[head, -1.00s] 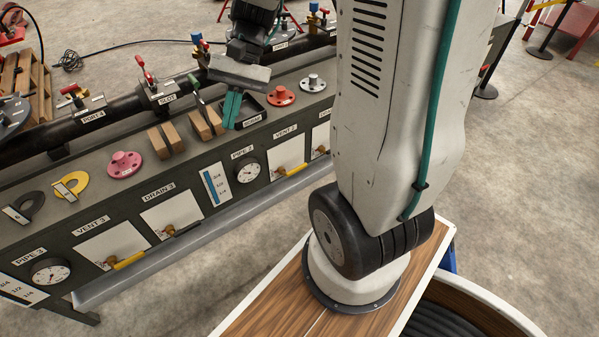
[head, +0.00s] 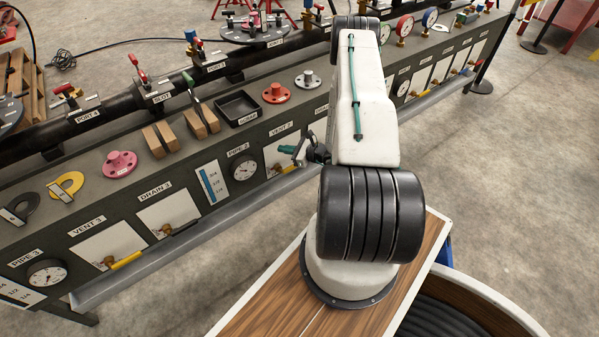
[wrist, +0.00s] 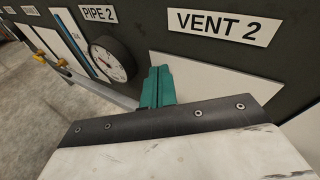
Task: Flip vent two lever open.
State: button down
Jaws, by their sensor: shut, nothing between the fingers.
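The VENT 2 panel is a white plate (head: 274,154) on the front of the dark bench, under its label (head: 281,129). It also shows in the wrist view as a white plate (wrist: 235,86) below the "VENT 2" label (wrist: 222,24). A bit of the yellow vent two lever (head: 288,169) shows low on the plate in the head view. In the wrist view the lever is hidden behind my gripper. My gripper (head: 285,149) has teal fingers, shut and empty, in front of the plate. The fingers (wrist: 157,82) point toward the plate; contact cannot be told.
Left of the plate are the PIPE 2 gauge (head: 243,168) and a blue level strip (head: 212,182). Further left are the DRAIN 3 lever (head: 165,230) and the yellow VENT 3 lever (head: 123,261). A grey rail (head: 180,244) runs along the bench front.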

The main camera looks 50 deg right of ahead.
jog(key=s+d+f+m+h, duration=0.2)
jog(key=s+f+m+h, duration=0.1)
jog(key=f, duration=0.6)
jog(key=s+d+f+m+g+h, duration=0.1)
jog(key=s+f+m+h, duration=0.3)
jog(key=s+f, duration=0.4)
jog(key=shift+s+d+f+m+h, duration=0.15)
jog(key=shift+d+f+m+h, duration=0.15)
jog(key=shift+d+f+h, duration=0.3)
jog(key=x, duration=1)
jog(key=shift+a+r, duration=0.15)
jog(key=shift+r, duration=1.7)
